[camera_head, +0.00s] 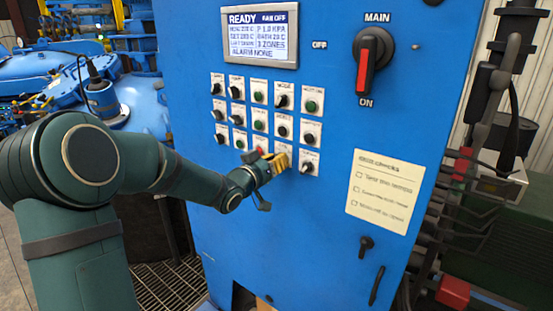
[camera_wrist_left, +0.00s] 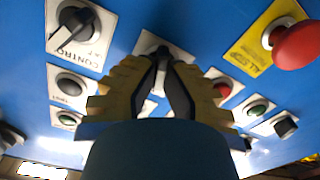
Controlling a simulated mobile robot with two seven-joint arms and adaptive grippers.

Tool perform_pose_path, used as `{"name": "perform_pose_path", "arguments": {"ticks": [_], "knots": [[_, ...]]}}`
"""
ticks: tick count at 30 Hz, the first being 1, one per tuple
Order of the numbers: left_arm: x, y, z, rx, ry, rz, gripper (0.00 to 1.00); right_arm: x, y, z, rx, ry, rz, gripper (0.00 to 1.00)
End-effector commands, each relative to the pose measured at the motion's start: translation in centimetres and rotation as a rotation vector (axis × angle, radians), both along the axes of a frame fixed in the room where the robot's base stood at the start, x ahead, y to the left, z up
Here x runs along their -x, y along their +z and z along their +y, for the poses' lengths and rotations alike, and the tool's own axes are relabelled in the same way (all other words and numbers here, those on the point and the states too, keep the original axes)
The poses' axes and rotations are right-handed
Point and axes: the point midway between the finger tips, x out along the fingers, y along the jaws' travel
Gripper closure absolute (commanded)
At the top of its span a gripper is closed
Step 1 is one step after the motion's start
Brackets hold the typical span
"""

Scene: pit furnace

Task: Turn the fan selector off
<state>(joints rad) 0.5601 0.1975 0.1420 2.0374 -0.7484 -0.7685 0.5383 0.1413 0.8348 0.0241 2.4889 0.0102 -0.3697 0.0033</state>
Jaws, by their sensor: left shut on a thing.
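My left gripper (camera_head: 283,161) is at the bottom row of controls on the blue panel, with its yellow fingers around one control. In the left wrist view, the dark fingertips of the left gripper (camera_wrist_left: 163,80) are closed on a dark selector knob (camera_wrist_left: 162,53) on a white plate. The fingers hide most of the knob and its label, so I cannot read its name or setting. The display (camera_head: 260,35) at the top of the panel reads READY and FAN OFF. My right gripper is not in view.
Rows of small switches and buttons sit above. The red MAIN handle (camera_head: 367,66) and a paper checklist (camera_head: 384,194) are to the right.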

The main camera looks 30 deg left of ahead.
Motion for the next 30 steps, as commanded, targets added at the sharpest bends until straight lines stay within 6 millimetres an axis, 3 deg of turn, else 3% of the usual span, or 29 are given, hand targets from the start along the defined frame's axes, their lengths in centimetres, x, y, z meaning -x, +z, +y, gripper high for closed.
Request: {"name": "perform_pose_path", "arguments": {"ticks": [12,28,29,30], "knots": [[-0.04,0.16,0.04,0.174,-0.001,0.01,1.0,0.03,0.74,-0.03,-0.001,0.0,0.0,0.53],[-0.05,0.13,0.04,0.195,-0.001,0.011,1.0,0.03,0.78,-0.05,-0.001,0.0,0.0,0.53],[-0.05,0.13,0.04,0.195,-0.001,0.011,0.78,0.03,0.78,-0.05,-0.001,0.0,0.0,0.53],[-0.05,0.12,0.04,0.195,-0.001,0.012,0.64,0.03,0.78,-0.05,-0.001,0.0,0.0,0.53]]}}
